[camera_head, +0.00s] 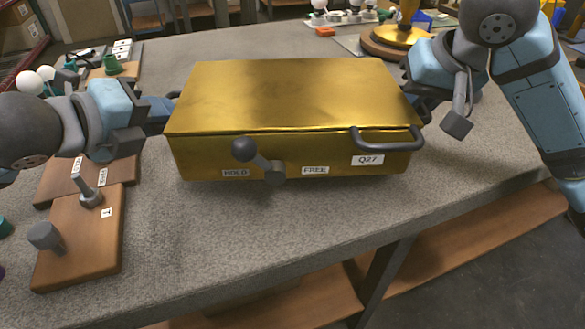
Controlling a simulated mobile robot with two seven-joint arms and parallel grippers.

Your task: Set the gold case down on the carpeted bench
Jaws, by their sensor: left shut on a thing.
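The gold case (290,95) is in the middle of the view over the grey carpeted bench (250,235), lid shut. Its front has a dark lever with a round knob (244,150), labels HOLD, FREE and Q27, and a dark handle (388,140) at the right. I cannot tell whether its underside touches the bench. My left gripper (165,112) is shut on the case's left side, its fingertips partly hidden by the case. My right gripper (425,97) is at the case's right side; its fingers are too hidden to show whether they are shut.
Wooden boards with metal pegs (85,235) lie at the left front. Small parts and a green piece (113,65) are at the back left. A gold lamp part on a round wooden base (395,42) stands at the back right. Bare bench lies in front of the case.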

